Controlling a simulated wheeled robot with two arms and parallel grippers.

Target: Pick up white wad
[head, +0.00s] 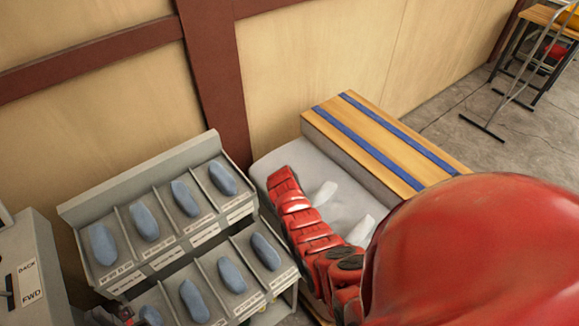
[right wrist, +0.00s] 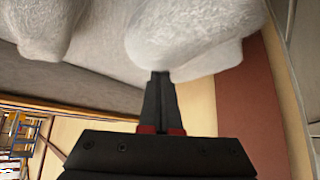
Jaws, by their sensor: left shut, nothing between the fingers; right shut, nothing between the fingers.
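Two white wads, one farther back (head: 325,193) and one nearer (head: 361,230), lie in a grey bin (head: 272,160) beside the wooden top. In the right wrist view a large white wad (right wrist: 195,40) is close in front of my right gripper (right wrist: 160,76), and another wad (right wrist: 42,25) is at the upper left. The right gripper is shut and empty, its tips at the large wad's edge; I cannot tell if they touch. In the head view my red arm hides that gripper. My left gripper (head: 122,316) is partly in view at the bottom left, shut and empty.
A grey rack (head: 145,178) with several blue-grey pads in labelled slots stands left of the bin. A wooden top with blue stripes (head: 385,140) borders the bin's right. A control box (head: 30,270) is at far left. The wall closes off the back. Open floor (head: 480,130) lies at right.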

